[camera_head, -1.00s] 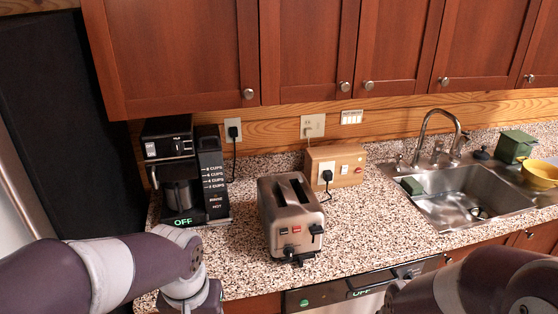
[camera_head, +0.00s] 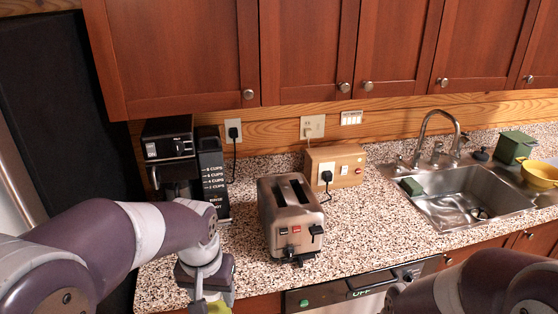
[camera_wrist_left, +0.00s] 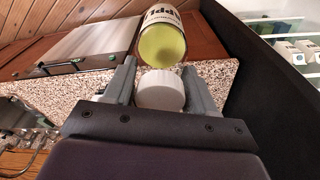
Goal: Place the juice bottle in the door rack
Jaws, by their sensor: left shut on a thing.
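The juice bottle shows in the left wrist view with a white cap (camera_wrist_left: 160,90), a yellow-green body (camera_wrist_left: 162,46) and a white label with dark letters. My left gripper (camera_wrist_left: 159,72) is shut on it at the cap, with one finger on each side. In the head view my left gripper (camera_head: 205,289) points down in front of the counter's front edge, and a yellow-green bit of the bottle (camera_head: 216,307) shows below it. The rest of the bottle is cut off there. The door rack cannot be made out. My right gripper is out of view.
At the wrist view's right edge, an open lit interior (camera_wrist_left: 290,45) holds white containers behind a dark panel (camera_wrist_left: 245,90). On the speckled counter (camera_head: 375,215) stand a coffee maker (camera_head: 168,150) and a toaster (camera_head: 291,215). A sink (camera_head: 470,190) is at right.

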